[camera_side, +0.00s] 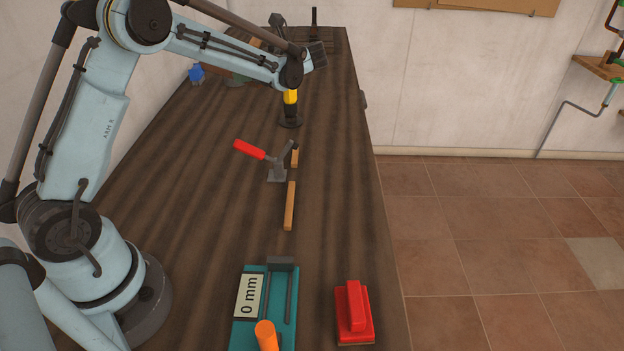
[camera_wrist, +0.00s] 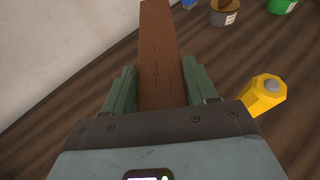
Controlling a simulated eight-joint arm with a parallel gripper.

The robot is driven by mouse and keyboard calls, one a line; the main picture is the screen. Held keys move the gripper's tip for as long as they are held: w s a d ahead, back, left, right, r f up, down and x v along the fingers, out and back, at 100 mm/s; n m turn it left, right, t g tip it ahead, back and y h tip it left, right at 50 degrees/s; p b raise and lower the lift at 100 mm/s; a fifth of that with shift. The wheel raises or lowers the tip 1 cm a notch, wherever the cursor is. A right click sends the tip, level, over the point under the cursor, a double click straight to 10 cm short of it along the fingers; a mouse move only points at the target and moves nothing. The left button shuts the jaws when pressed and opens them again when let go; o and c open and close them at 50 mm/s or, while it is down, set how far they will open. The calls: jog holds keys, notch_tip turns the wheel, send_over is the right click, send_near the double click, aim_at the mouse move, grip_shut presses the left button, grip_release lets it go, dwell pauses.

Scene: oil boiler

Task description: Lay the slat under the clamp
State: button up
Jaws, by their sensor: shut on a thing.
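My gripper (camera_wrist: 158,75) shows in the wrist view with its two green fingers on either side of a brown wooden slat (camera_wrist: 162,45). It is shut on this slat, which extends away from the fingers. In the side view my arm reaches to the far part of the bench, and its forearm and wrist mostly hide the gripper. The clamp (camera_side: 278,170) with a red handle (camera_side: 249,149) stands mid-bench. The handle slants up to the left. A light wooden strip (camera_side: 290,206) lies just in front of the clamp, and a short wooden piece (camera_side: 295,158) shows beside it.
A yellow-and-black tool (camera_side: 290,97) stands beyond the clamp; its yellow top (camera_wrist: 264,92) is right of the gripper. A teal gauge (camera_side: 247,325) marked 0 mm and a red block (camera_side: 354,312) sit at the front. A blue item (camera_side: 196,73) is at the far left.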

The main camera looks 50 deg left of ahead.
jog(key=s+a+f+n+g, duration=0.2)
jog(key=a+f+n+g, duration=0.1)
jog(key=f, duration=0.2)
send_over(219, 125)
jog(key=shift+g+h, duration=0.3)
jog(key=shift+h, duration=0.1)
notch_tip(219, 125, down, 7)
jog(key=shift+a, duration=0.1)
jog(key=shift+f, duration=2)
jog(key=shift+f, duration=0.1)
jog(key=o, duration=1.2)
jog(key=shift+o, duration=0.2)
